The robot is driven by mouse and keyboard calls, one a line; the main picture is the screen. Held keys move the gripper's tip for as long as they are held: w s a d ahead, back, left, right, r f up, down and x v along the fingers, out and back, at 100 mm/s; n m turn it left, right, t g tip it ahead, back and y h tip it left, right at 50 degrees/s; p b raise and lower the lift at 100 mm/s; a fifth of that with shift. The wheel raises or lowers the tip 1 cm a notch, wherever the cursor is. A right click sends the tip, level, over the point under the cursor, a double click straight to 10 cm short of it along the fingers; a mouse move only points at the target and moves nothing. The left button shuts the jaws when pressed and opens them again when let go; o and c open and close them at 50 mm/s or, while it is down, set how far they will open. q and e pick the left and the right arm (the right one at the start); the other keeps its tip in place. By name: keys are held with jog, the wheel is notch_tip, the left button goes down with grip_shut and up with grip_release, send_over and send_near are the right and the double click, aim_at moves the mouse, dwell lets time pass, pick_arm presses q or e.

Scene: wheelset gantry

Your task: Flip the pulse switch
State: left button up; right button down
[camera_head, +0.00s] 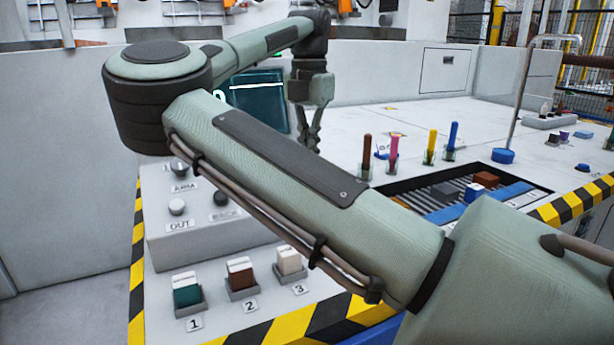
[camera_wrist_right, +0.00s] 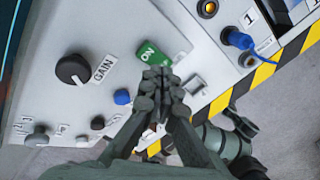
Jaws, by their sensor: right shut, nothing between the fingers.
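My right gripper (camera_head: 314,140) points down over the console at the end of the arm that crosses the head view. In the right wrist view, my right gripper (camera_wrist_right: 158,74) is shut and empty, its fingertips right beside a green rocker switch (camera_wrist_right: 150,52) marked ON. I cannot tell whether they touch it. A small grey fitting (camera_wrist_right: 194,85) sits right of the fingertips. A white label behind the fingers is partly covered. No readable label says pulse, so I cannot tell which control is the pulse switch. My left gripper is not in view.
A black GAIN knob (camera_wrist_right: 73,69), a blue button (camera_wrist_right: 122,97) and a dark knob (camera_wrist_right: 97,122) lie left of the fingers. A blue plug (camera_wrist_right: 236,39) with a cable is at upper right. Colored sticks (camera_head: 430,146) stand in holders beside a dark tray (camera_head: 400,186).

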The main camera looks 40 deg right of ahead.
jog(key=shift+f+b, duration=1.2)
jog(key=shift+f, duration=0.5)
dwell(0.8)
jog(key=shift+r+p, duration=2.5)
jog(key=shift+r, duration=1.05)
jog(key=shift+f, duration=0.1)
